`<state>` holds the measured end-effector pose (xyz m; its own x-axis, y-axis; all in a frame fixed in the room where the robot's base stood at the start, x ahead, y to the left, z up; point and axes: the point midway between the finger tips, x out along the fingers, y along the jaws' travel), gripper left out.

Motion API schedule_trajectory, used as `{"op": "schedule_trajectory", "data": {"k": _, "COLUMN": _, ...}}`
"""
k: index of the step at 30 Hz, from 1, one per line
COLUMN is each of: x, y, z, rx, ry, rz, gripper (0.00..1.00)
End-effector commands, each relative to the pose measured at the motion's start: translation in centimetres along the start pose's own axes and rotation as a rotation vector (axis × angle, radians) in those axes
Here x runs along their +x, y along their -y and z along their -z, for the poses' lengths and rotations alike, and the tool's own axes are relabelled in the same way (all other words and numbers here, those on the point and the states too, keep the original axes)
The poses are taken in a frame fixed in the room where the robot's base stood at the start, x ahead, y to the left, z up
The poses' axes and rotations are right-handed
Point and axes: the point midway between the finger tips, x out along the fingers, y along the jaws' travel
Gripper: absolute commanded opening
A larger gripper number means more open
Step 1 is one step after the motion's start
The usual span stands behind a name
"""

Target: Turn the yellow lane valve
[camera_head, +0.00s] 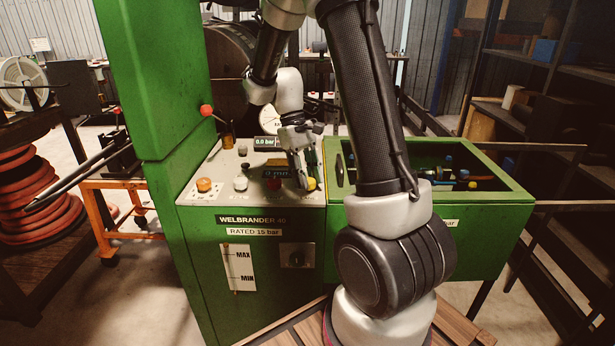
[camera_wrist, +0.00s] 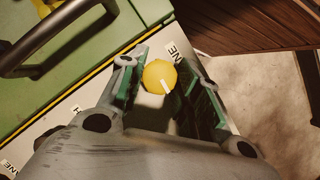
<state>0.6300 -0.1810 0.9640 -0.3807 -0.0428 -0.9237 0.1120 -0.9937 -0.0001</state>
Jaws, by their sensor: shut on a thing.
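The yellow lane valve (camera_head: 311,184) is a round yellow knob at the right end of the row on the sloped white panel (camera_head: 222,172) of the green crimper. In the wrist view the yellow knob (camera_wrist: 156,75) shows a white pointer line running toward its lower right. My gripper (camera_head: 306,178) reaches down over the panel's right end, with its fingers at the knob. In the wrist view the fingers of my gripper (camera_wrist: 161,80) stand on either side of the knob, shut on it. The lettering beside the knob is partly hidden.
An orange knob (camera_head: 204,185), a white knob (camera_head: 241,184) and a dark red knob (camera_head: 273,184) sit left along the panel. A pressure display (camera_head: 267,143) reads 0.0 bar. A red-balled lever (camera_head: 206,110) sticks out at left. A green open bin (camera_head: 490,208) adjoins at right.

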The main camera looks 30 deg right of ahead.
Motion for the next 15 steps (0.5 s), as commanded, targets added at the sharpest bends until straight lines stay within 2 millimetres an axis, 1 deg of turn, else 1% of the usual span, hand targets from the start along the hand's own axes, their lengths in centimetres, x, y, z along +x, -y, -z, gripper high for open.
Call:
{"op": "schedule_trajectory", "data": {"k": 7, "x": -0.04, "y": 0.02, "z": 0.03, "rx": -0.071, "ry": -0.002, "rz": -0.030, "gripper": 0.09}}
{"op": "schedule_trajectory", "data": {"k": 15, "x": -0.03, "y": 0.03, "z": 0.02, "rx": -0.089, "ry": -0.002, "rz": -0.037, "gripper": 0.09}}
